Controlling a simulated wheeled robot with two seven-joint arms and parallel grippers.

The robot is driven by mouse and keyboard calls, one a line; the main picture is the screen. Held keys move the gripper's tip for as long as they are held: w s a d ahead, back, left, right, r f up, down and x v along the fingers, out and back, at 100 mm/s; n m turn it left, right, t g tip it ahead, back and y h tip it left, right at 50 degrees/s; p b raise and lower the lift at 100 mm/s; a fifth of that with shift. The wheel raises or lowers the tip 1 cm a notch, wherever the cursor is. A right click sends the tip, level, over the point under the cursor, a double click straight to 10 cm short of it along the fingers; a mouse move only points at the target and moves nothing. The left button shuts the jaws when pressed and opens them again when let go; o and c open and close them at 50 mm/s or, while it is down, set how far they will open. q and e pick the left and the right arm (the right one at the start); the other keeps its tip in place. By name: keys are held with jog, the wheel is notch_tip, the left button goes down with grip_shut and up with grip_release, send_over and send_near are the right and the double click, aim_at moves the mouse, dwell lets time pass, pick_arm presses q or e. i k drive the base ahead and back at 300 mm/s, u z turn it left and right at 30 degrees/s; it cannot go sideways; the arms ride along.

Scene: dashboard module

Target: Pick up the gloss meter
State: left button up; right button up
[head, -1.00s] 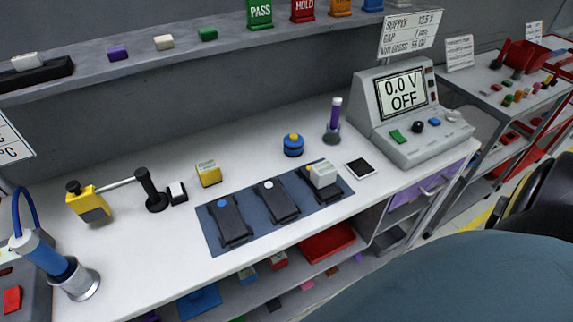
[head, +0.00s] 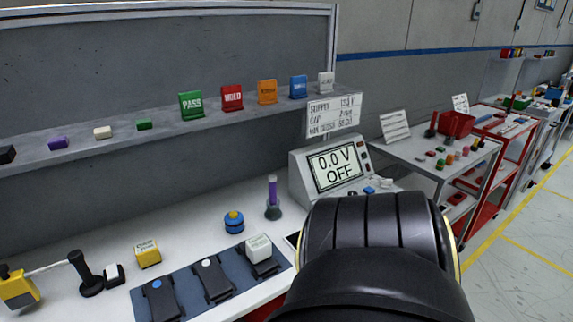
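A small yellow box (head: 147,254) with lettering on its top stands on the white bench, left of the mat's back edge. A white block (head: 258,248), also lettered, sits on the rightmost of the dark modules. The lettering is too small to read, so I cannot tell for certain which one is the gloss meter. Neither gripper shows in the head view. A large black ribbed link of my own arm fills the lower right and hides the bench's right part. No gripper touches either block.
A blue mat (head: 183,317) holds dark modules (head: 212,278). A shelf (head: 90,160) with coloured tags runs above. A yellow device (head: 18,288) is at far left.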

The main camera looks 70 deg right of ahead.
aim_at(259, 249)
jog(key=k, duration=0.55)
jog(key=z, duration=0.75)
